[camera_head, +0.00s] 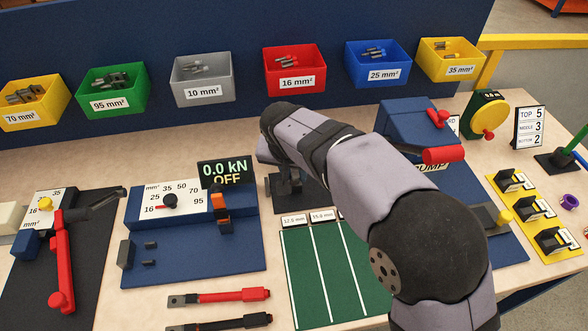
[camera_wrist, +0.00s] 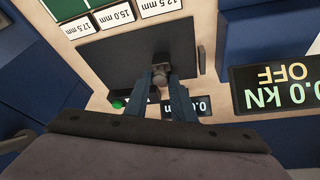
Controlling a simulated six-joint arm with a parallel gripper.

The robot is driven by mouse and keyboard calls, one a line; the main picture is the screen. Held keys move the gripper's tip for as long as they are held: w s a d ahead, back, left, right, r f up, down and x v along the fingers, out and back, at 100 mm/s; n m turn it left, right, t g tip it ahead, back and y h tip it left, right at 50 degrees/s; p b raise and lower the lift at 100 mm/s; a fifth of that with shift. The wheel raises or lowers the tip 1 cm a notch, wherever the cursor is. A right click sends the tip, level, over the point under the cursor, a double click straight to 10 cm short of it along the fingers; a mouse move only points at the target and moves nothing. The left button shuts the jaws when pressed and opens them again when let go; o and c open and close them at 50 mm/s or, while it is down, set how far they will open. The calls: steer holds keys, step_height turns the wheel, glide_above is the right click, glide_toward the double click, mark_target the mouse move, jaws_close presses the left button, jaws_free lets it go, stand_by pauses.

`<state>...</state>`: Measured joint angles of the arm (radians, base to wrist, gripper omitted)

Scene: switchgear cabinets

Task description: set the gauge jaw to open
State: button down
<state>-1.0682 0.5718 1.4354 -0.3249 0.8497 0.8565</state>
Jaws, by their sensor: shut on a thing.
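The gauge is a dark device on a dark base plate (camera_wrist: 120,55), seen from above in the wrist view. It has a small display (camera_wrist: 202,106) reading about 0.0, partly covered, and a green spot (camera_wrist: 117,104) beside it. My gripper (camera_wrist: 161,80) has its two blue-grey fingers closed around a small grey knob-like part (camera_wrist: 160,72) of the gauge, which looks like its jaw. How far the jaw is open cannot be told. In the head view the dark gauge (camera_head: 288,190) stands below my forearm, which hides much of it and my fingers.
A press display (camera_head: 224,171) reading 0.0 kN OFF stands close left of the gauge. A green mat (camera_head: 310,275) with size labels lies in front. A blue pump unit (camera_head: 405,120) is to the right. Labelled bins line the back, including a red one (camera_head: 295,72).

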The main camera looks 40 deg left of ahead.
steer(key=shift+s+d+b, duration=0.85)
steer(key=shift+s+d, duration=0.35)
steer(key=shift+s, duration=0.05)
steer(key=c, duration=1.7)
jaws_free()
steer(key=shift+c, duration=0.2)
steer(key=shift+o, duration=1.1)
steer(key=shift+s+d, duration=0.15)
steer(key=a+b+v, duration=0.1)
steer(key=v, duration=0.6)
steer(key=shift+d+r, duration=0.2)
steer(key=shift+d, duration=0.25)
